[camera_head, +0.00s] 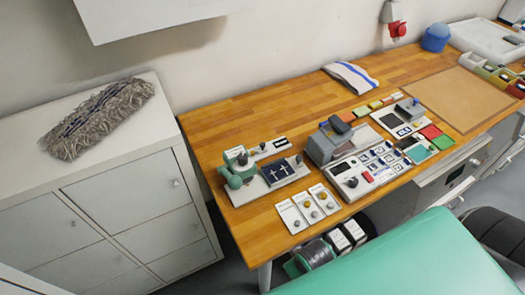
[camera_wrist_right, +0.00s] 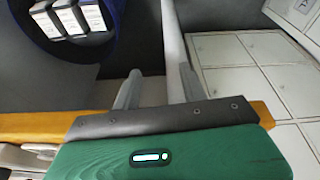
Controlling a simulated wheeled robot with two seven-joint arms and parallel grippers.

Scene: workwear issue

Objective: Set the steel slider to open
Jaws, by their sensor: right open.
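I cannot tell for sure which small control is the steel slider. In the head view, a narrow pale plate with dark knobs (camera_head: 270,148) lies behind a dark blue panel (camera_head: 279,172) at the bench's left end. Several white plates with round knobs (camera_head: 308,207) lie at the front edge. A pale panel with switches (camera_head: 370,172) sits to their right. Markings and settings are too small to read. My right gripper (camera_wrist_right: 158,72) shows in the right wrist view, its two grey fingers apart and empty, away from these controls. My left gripper is in neither view.
The wooden bench (camera_head: 240,115) has bare wood at its back left. A green device (camera_head: 238,168) and a grey machine (camera_head: 330,146) stand among the controls. A white cabinet (camera_head: 130,200) carrying a shaggy mop head (camera_head: 98,115) stands left. Boxes sit in a blue bin (camera_wrist_right: 40,45).

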